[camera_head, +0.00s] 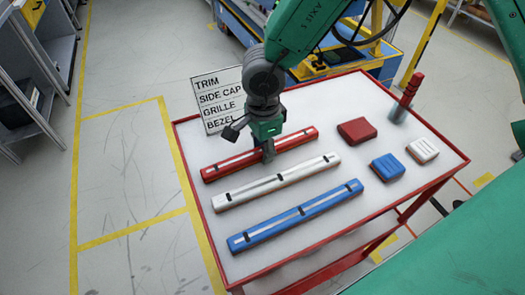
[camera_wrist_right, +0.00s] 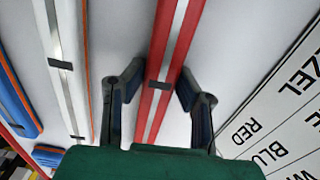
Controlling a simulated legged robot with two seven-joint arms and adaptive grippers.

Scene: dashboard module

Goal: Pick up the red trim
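The red trim (camera_head: 228,167), a long red bar with a pale stripe and dark clips, lies on the white table top at the back left. It also shows in the right wrist view (camera_wrist_right: 174,45), running between the fingers. My right gripper (camera_head: 267,152) points down over the middle of the bar and hides a little of it. In the right wrist view the fingers (camera_wrist_right: 161,88) are apart, one on each side of the bar, with gaps showing; I see no grip on it. My left gripper is not in view.
A white bar (camera_head: 275,182) and a blue bar (camera_head: 295,216) lie parallel in front. Red (camera_head: 357,130), blue (camera_head: 387,167) and white (camera_head: 423,150) blocks lie to the right. A red-handled post (camera_head: 407,95) stands at the back right.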

